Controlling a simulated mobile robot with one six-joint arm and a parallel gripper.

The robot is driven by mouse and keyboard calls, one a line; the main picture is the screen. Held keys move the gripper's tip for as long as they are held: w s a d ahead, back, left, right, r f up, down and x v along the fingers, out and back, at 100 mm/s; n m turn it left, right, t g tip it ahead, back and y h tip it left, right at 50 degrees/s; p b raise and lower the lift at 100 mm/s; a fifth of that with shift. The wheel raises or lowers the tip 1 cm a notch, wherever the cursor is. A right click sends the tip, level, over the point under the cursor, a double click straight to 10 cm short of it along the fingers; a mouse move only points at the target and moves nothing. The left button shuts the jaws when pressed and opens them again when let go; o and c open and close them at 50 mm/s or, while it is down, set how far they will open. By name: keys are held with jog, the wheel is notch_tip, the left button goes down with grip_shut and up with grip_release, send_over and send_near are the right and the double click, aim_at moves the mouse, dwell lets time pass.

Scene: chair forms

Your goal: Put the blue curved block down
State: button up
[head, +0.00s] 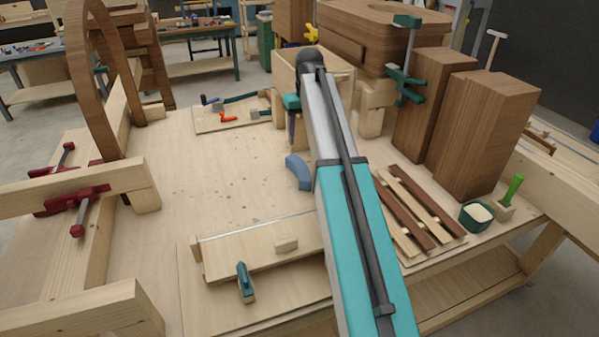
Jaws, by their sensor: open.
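The blue curved block (298,171) is near the middle of the pale wooden bench top (220,175) in the head view. It looks like a short arc, and its right end is close to or behind the edge of my arm. It appears to rest on the bench top, but I cannot see its underside contact clearly. My teal and grey arm crosses the view from the bottom up to the centre top.
Slatted wood strips (415,210), a green tub (476,214) and tall brown blocks (485,130) stand right. Red clamps (70,200) and a curved wooden frame (95,90) are left. The bench left of the blue block is clear.

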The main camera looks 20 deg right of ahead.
jog(key=p, duration=0.2)
send_over(302, 166)
jog(key=shift+s+f, duration=0.2)
jog(key=shift+f, duration=1.9)
jog(key=shift+s+f, duration=0.15)
jog(key=shift+f, duration=1.95)
jog(key=shift+a+f+p, duration=0.1)
jog(key=shift+f+p, duration=1.15)
jog(key=shift+f, duration=0.3)
jog(key=shift+w+f, duration=0.2)
jog(key=shift+f, duration=0.85)
jog(key=c, duration=1.3)
jog(key=shift+r, duration=0.25)
jog(key=shift+c, duration=0.2)
notch_tip(302, 166, up, 18)
jog(key=b, duration=0.4)
jog(key=shift+f, duration=0.2)
